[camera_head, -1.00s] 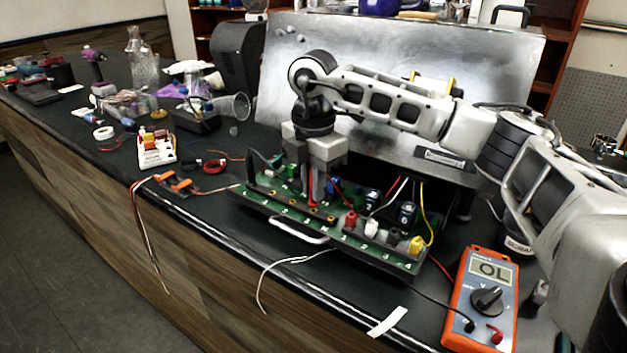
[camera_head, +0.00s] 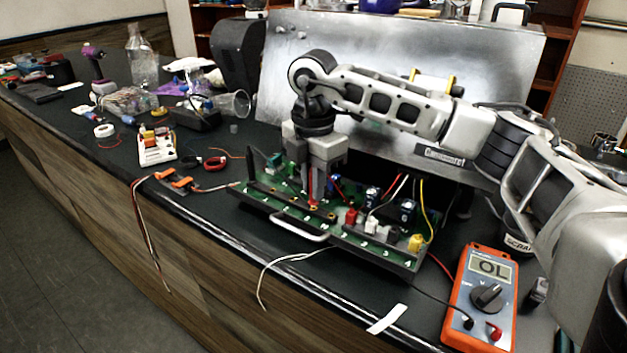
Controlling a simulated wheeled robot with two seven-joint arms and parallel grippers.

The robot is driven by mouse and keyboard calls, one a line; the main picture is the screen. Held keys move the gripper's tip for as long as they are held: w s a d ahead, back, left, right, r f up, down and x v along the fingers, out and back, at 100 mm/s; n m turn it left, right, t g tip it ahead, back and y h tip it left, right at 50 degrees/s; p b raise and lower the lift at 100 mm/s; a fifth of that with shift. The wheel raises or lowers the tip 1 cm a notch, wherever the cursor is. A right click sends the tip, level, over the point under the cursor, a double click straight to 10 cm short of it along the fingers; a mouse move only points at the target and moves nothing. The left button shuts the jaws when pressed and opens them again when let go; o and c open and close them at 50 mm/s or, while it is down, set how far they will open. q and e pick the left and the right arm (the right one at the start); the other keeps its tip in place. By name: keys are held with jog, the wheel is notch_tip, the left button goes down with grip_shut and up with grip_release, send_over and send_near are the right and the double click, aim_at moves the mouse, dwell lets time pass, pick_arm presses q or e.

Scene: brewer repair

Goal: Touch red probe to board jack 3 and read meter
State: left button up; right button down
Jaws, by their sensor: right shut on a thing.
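My right gripper (camera_head: 315,172) points down over the green board (camera_head: 270,203), shut on the red probe (camera_head: 315,190). The probe's tip is down at the row of brass jacks along the board's front. I cannot tell from this view whether it touches a jack or which one. The orange meter (camera_head: 482,298) lies on the counter at the right, and its display (camera_head: 490,268) reads OL. A red lead and a black lead run from the board side toward the meter. My left gripper is not in view.
Red, white and yellow connectors (camera_head: 416,242) stand on the board's right part. A metal panel (camera_head: 395,70) rises behind it. A white breadboard-like block (camera_head: 156,146), orange clips (camera_head: 175,180) and a glass bottle (camera_head: 141,58) sit to the left. Loose wires hang over the front edge.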

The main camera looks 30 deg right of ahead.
dwell(0.3)
jog(key=shift+f, duration=0.3)
jog(key=shift+f, duration=0.25)
dwell(0.6)
dwell(1.1)
dwell(1.0)
jog(key=c, duration=1.3)
grip_release()
jog(key=shift+c, duration=0.2)
